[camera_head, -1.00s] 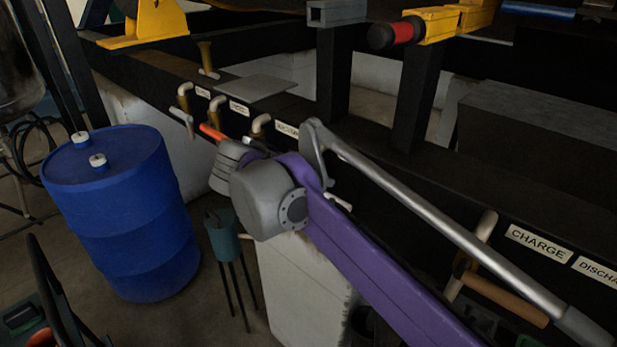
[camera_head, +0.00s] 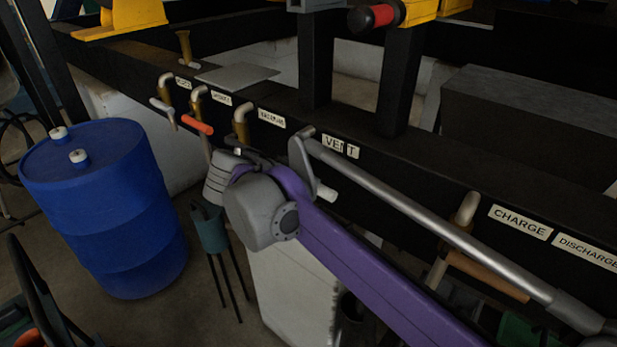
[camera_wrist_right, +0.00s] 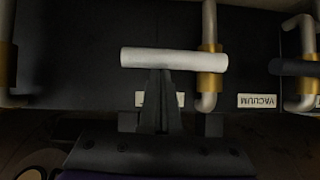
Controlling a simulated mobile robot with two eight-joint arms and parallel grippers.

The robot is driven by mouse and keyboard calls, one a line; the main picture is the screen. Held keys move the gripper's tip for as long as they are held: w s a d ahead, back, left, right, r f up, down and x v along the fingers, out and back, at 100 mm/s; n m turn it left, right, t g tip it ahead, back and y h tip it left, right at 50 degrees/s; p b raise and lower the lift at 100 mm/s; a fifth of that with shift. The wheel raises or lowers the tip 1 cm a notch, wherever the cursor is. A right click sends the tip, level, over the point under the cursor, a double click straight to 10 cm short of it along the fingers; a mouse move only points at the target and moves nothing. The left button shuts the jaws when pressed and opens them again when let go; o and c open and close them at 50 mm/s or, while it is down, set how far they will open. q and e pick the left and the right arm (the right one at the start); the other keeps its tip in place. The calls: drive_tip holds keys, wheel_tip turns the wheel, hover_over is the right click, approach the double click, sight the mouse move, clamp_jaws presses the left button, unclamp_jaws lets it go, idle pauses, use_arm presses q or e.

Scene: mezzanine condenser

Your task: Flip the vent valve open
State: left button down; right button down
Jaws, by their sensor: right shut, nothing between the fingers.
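The vent valve shows in the right wrist view as a brass body (camera_wrist_right: 210,66) on a pale pipe, with a whitish bar handle (camera_wrist_right: 172,59) lying crosswise. My right gripper (camera_wrist_right: 160,76) is shut and empty, its tips at the handle's lower edge in that picture; I cannot tell whether they touch. In the head view the VENT label (camera_head: 340,147) is on the black beam. A whitish handle end (camera_head: 325,192) shows just beyond my purple right arm, which hides most of the valve and the right gripper's tips. My left gripper is not in view.
Other valves line the black beam, including one with an orange handle (camera_head: 197,125) and the charge valve with a tan handle (camera_head: 488,275). A VACUUM label (camera_wrist_right: 257,101) shows upside down in the wrist view. A blue drum (camera_head: 105,205) stands at the left.

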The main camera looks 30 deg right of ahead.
drive_tip(key=shift+f, duration=0.1)
drive_tip(key=shift+s+d+f+m+t+y+p, duration=0.1)
drive_tip(key=shift+s+f+m+t+y+p, duration=0.2)
drive_tip(key=shift+f+m+t+p, duration=0.4)
drive_tip(key=w+a+f+m+t+p, duration=0.1)
drive_tip(key=w+a+f+m+t, duration=0.1)
drive_tip(key=f, duration=0.9)
drive_tip(key=shift+w+a+m+t, duration=0.2)
drive_tip(key=shift+w+m+t, duration=0.65)
drive_tip(key=shift+w, duration=1.05)
drive_tip(key=shift+y, duration=0.3)
drive_tip(key=shift+p, duration=0.3)
